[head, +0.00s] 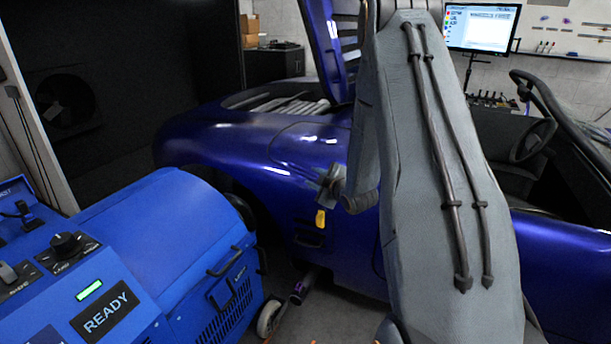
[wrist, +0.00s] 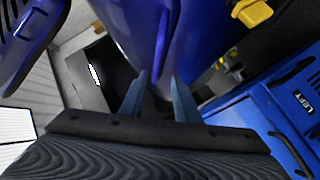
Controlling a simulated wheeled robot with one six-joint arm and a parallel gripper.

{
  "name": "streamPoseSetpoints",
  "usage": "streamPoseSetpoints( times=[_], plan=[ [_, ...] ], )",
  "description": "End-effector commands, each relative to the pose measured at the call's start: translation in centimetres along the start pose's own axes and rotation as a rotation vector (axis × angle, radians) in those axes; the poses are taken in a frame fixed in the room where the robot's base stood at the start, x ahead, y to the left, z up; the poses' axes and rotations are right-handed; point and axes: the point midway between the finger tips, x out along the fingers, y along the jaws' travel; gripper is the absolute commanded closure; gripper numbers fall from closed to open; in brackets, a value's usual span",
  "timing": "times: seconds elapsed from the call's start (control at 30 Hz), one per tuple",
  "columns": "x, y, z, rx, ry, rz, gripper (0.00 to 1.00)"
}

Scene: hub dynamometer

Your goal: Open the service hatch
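The blue car (head: 250,150) has a thin panel outline on its front fender (head: 305,137), which looks like a hatch lying flush and closed. I cannot tell for sure that this is the service hatch. My gripper (wrist: 163,92) shows two blue-grey fingers spread apart in the wrist view, with nothing clearly held between them. A narrow blue raised edge (wrist: 164,40) shows just beyond the fingertips; contact cannot be judged. In the head view my gripper (head: 331,184) is beside the fender, below the outline, partly hidden by my arm. A yellow tab (head: 320,218) hangs just below it, and also shows in the wrist view (wrist: 252,12).
A blue machine (head: 160,240) with a READY display stands at the left, close to the car. The car's raised hood (head: 322,45) stands above the engine bay. A monitor (head: 482,27) is at the back right. A narrow floor gap lies between machine and car.

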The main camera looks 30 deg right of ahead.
Motion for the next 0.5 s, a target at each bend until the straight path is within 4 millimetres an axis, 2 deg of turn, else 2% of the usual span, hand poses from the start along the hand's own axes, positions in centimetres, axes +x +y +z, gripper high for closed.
streamPoseSetpoints(
  times=[0.03, 0.23, 0.5],
  plan=[
    [0.2, 0.0, 0.5, -0.014, 0.017, 0.016, 0.71],
    [1.4, 0.4, 0.5, -0.036, 0.044, 0.040, 0.71],
    [5.5, 0.5, 0.3, -0.034, 0.042, 0.038, 0.71]
  ],
)
